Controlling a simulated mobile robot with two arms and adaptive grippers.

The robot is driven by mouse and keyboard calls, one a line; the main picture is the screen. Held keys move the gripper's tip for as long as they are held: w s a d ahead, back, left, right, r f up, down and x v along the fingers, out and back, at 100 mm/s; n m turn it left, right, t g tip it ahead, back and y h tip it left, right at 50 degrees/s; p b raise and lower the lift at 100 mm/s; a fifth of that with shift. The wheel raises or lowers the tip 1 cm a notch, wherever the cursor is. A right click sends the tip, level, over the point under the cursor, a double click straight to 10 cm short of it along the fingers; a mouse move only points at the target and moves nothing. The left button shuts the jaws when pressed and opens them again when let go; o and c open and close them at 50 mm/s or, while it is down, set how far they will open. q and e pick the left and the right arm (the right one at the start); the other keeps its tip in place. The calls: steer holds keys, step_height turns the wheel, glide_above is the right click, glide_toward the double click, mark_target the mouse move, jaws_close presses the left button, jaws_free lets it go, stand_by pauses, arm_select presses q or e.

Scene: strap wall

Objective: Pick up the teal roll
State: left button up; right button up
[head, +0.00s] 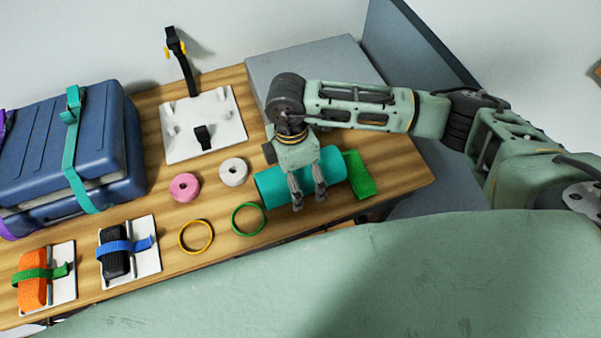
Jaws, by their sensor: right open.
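The teal roll (333,166) is a thick cylinder lying on its side on the wooden table near the front right edge. My right gripper (309,201) comes in from the right and hangs over the roll, hiding its middle part. Its two fingers point down and are apart, in front of the roll's near side in the picture. The fingers are open; I cannot tell whether they touch the roll. My left gripper is not in view.
A green block (359,175) lies close to the roll's right end. A green ring (248,219), a yellow ring (195,236), a white roll (234,182) and a pink roll (185,197) lie to the left. A grey box (310,62) stands behind.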

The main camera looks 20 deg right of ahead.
steer(key=shift+c, duration=0.3)
steer(key=c, duration=1.3)
steer(key=shift+o, duration=0.2)
steer(key=shift+r, duration=0.1)
